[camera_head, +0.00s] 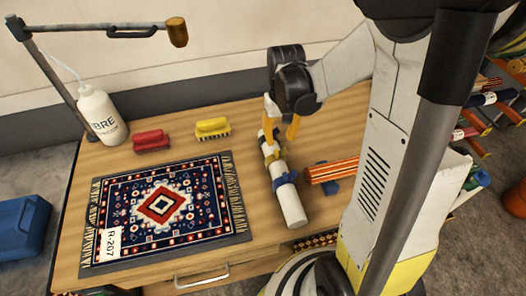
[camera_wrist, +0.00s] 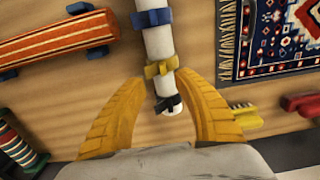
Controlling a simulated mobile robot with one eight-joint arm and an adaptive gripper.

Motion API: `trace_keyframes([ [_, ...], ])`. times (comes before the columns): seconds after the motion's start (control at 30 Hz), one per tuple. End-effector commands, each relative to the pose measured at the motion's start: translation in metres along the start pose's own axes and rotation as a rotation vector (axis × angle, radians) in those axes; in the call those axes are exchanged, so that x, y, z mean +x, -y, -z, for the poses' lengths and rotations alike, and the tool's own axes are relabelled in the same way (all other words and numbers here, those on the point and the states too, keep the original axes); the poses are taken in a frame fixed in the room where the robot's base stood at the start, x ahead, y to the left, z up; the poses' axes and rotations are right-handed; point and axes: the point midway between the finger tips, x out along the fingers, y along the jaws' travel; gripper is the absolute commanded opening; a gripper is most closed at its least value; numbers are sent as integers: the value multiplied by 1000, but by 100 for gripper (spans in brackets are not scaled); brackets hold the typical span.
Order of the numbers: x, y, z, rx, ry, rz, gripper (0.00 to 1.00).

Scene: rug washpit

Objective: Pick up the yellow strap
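The yellow strap (camera_head: 272,156) is tied around a white tube (camera_head: 291,208) that lies on the wooden table. In the wrist view the yellow strap (camera_wrist: 161,68) sits between a blue strap (camera_wrist: 152,18) and a dark strap (camera_wrist: 168,104) on the same tube. My gripper (camera_head: 281,124) is over the far end of the tube. In the wrist view my gripper (camera_wrist: 159,80) is open, with one yellow finger on each side of the tube and the fingertips near the yellow strap. Nothing is held. I cannot tell whether the fingers touch the tube.
A striped orange roll (camera_head: 334,169) lies right of the tube on a blue support. A patterned rug (camera_head: 165,205) lies to the left. A red brush (camera_head: 151,140), a yellow brush (camera_head: 212,128) and a white bottle (camera_head: 101,116) stand toward the back. Table between rug and tube is clear.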

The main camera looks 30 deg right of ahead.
Motion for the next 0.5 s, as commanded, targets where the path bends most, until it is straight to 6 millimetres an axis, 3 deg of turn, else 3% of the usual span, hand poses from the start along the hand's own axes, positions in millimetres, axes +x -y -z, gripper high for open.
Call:
trace_keyframes([
  [0.1, 23, 0, 1, 0, -1, 0, 36],
  [0.37, 40, 2, 2, -1, -1, 0, 36],
  [0.5, 62, 6, 6, -2, -2, 0, 36],
])
